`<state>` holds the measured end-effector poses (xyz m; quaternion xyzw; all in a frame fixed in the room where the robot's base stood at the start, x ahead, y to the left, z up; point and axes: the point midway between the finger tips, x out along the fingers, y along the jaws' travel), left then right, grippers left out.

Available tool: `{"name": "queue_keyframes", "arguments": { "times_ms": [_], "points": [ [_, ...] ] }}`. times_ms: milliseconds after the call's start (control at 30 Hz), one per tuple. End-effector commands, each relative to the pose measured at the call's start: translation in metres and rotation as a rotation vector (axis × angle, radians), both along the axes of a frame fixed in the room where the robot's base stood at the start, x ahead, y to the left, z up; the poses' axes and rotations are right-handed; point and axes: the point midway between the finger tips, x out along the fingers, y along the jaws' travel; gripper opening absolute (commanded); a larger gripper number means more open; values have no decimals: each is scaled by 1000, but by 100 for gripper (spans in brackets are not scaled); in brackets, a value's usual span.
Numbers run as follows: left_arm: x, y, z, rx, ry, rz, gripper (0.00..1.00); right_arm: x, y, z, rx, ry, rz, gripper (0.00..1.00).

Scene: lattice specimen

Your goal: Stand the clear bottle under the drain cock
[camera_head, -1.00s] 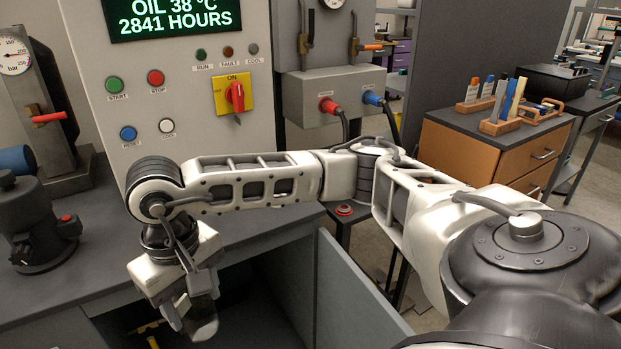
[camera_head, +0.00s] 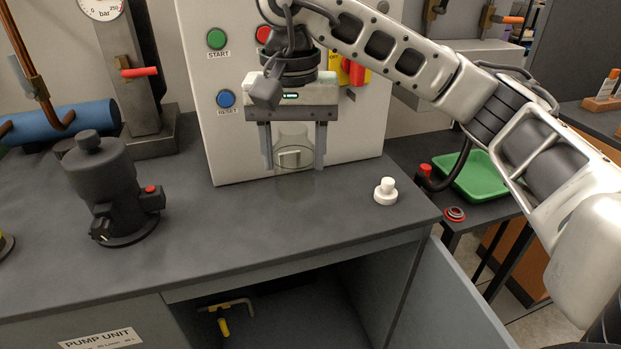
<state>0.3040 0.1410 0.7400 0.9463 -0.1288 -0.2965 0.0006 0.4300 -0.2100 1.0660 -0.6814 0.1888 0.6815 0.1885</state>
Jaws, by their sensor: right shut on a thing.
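My right gripper (camera_head: 293,160) points down over the bench top, in front of the control panel. Its two fingers are shut on the clear bottle (camera_head: 294,162), one on each side. The bottle is see-through and looks upright, with a pale patch in its middle. I cannot tell whether its base touches the bench. The drain cock (camera_head: 224,313), a brass pipe with a yellow handle, shows low inside the open cabinet under the bench. The floor below it is largely hidden. My left gripper is out of view.
A white stepped knob-like piece (camera_head: 385,191) stands on the bench, right of the bottle. A dark pump-like unit (camera_head: 104,190) stands at left. The open cabinet door (camera_head: 455,300) juts out at right. A green tray (camera_head: 478,178) lies beyond. The front middle of the bench is clear.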

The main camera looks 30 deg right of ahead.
Motion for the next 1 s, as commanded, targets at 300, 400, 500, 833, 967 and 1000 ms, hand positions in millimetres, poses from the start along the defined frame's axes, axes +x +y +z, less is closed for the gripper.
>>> {"name": "queue_keyframes", "arguments": {
  "times_ms": [300, 400, 500, 833, 967, 1000],
  "points": [
    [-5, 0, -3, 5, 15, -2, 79, 47, -49, -47, 0, 6, -1, 27],
    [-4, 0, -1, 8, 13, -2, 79, 55, -57, -61, -1, 3, 0, 27],
    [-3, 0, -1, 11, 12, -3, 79, 60, -61, -68, 1, -1, 1, 27],
    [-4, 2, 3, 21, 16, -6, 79, 66, -68, -99, -1, 4, 4, 27],
    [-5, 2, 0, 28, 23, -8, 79, 67, -68, -111, 0, 0, 3, 27],
    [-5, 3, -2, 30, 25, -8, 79, 67, -68, -111, 0, -1, 3, 27]
  ]
}}
